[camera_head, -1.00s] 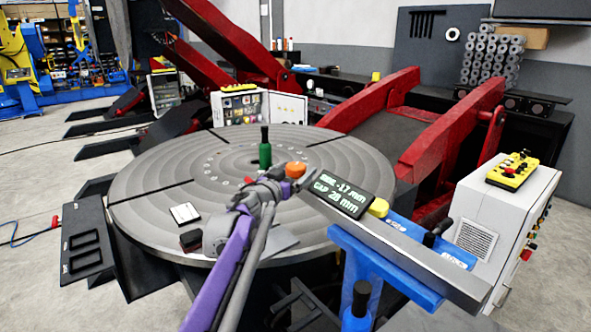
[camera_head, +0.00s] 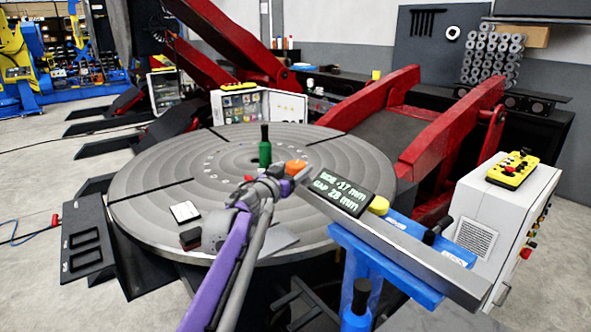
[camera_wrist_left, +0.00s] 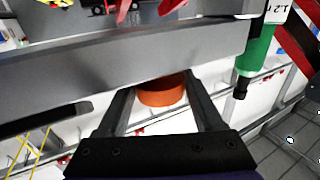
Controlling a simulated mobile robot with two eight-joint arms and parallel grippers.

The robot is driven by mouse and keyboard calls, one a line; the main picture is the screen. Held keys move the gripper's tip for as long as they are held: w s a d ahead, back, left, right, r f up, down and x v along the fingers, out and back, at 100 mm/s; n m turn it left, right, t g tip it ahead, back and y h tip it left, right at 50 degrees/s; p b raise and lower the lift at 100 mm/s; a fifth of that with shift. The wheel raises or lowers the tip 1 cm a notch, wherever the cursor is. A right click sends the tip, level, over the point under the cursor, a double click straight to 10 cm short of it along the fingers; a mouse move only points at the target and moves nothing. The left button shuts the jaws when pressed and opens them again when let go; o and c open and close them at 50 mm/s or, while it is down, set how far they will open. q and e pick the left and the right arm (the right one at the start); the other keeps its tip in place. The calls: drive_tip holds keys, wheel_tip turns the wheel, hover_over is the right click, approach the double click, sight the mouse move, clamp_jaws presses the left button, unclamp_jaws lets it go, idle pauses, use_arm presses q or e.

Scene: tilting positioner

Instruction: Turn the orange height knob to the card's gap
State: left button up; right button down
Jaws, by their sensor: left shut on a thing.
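The orange height knob (camera_head: 296,168) shows at the end of the grey beam (camera_head: 395,240), above the round table. In the left wrist view the knob (camera_wrist_left: 161,92) sits between the two fingers of my left gripper (camera_wrist_left: 165,100), which is shut on it. In the head view my left gripper (camera_head: 284,184) is at the knob, partly covering it. The dark display (camera_head: 341,190) on the beam shows a top line that looks like -17 mm, and GAP 28 mm below. A small white card (camera_head: 184,212) lies on the table, too small to read. My right gripper is out of view.
The round grey table (camera_head: 150,185) carries a green-handled tool (camera_head: 265,150) near its middle and a small dark block (camera_head: 190,239) near its front edge. A yellow knob (camera_head: 379,206) sits beside the display. A white cabinet (camera_head: 500,215) stands at right.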

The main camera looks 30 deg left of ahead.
use_arm(q)
drive_tip(key=shift+a+f, duration=0.1)
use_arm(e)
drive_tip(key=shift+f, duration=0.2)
use_arm(q)
drive_tip(key=m+h+b, duration=0.1)
drive_tip(key=m+h, duration=0.1)
drive_tip(key=h, duration=0.1)
drive_tip(key=shift+h, duration=0.3)
drive_tip(key=m+g+h, duration=0.1)
drive_tip(key=m+h, duration=0.1)
drive_tip(key=h, duration=0.1)
drive_tip(key=shift+m+h+p, duration=0.4)
drive_tip(key=m+g+h+p, duration=0.1)
drive_tip(key=h, duration=0.1)
drive_tip(key=m+g+h, duration=0.1)
drive_tip(key=shift+r+m+g+h+p, duration=0.2)
drive_tip(key=shift+m+g+h+p, duration=0.1)
drive_tip(key=shift+m+h+p, duration=0.1)
drive_tip(key=m+g+h+p, duration=0.2)
drive_tip(key=m+g+h, duration=0.1)
drive_tip(key=shift+w, duration=0.1)
drive_tip(key=shift+f+m+g+h+p, duration=0.1)
drive_tip(key=shift+m+g+h+p, duration=0.75)
drive_tip(key=shift+g, duration=0.35)
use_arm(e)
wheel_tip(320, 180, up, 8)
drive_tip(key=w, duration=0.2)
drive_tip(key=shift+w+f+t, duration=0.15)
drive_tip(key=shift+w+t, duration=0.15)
